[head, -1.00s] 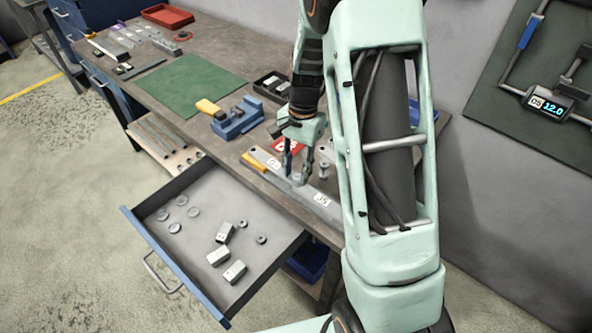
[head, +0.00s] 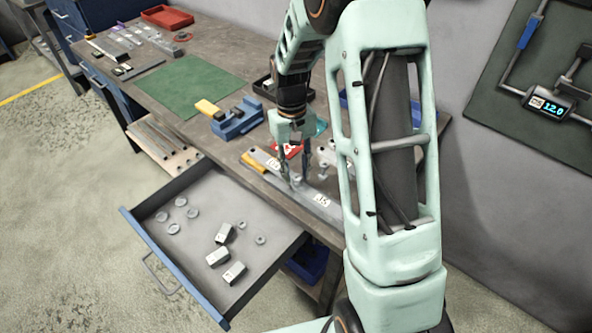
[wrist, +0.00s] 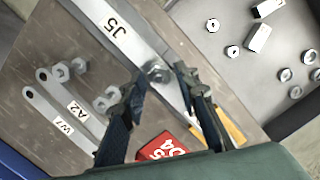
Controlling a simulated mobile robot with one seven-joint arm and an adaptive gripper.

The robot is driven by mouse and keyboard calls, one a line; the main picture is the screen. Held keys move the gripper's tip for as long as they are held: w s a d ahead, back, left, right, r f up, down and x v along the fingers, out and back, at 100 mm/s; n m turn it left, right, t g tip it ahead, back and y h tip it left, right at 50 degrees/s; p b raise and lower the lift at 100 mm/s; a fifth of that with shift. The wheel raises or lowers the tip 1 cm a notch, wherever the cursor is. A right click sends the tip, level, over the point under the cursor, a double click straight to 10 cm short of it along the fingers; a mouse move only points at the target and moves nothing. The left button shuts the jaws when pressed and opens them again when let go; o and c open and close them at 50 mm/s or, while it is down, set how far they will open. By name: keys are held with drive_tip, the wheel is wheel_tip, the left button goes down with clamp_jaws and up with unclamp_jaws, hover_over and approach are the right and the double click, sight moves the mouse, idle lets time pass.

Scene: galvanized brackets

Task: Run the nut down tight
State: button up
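A long grey bar labelled J5 (head: 322,200) lies along the bench's front edge, also seen in the wrist view (wrist: 108,28). A hex nut (wrist: 158,72) sits on a bolt in this bar. My gripper (head: 296,179) points down over the bar. In the wrist view, my gripper's (wrist: 161,74) two dark fingers are apart, one on each side of the nut, with small gaps showing. Whether either pad touches the nut is unclear.
Two small plates, A2 (wrist: 84,118) and W7 (wrist: 52,112), lie beside the bar with loose nuts or bolts nearby. A red tag (wrist: 165,147) is close to the fingers. An open drawer (head: 190,252) holds blocks and washers. A blue vise (head: 238,122) stands behind; the green mat (head: 185,85) is clear.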

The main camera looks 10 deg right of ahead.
drive_tip(key=n, duration=0.5)
drive_tip(key=shift+h, duration=0.4)
drive_tip(key=n, duration=0.2)
drive_tip(key=n+p, duration=0.1)
drive_tip(key=n, duration=0.2)
drive_tip(key=shift+n+t+h, duration=0.3)
drive_tip(key=shift+t, duration=0.1)
drive_tip(key=shift+c, duration=0.4)
clamp_jaws()
drive_tip(key=m, duration=0.5)
drive_tip(key=shift+f+g+b, duration=0.1)
drive_tip(key=shift+g+b, duration=0.2)
drive_tip(key=shift+b, duration=0.05)
drive_tip(key=m, duration=0.3)
drive_tip(key=m+y, duration=0.1)
drive_tip(key=m, duration=0.2)
drive_tip(key=shift+y, duration=0.3)
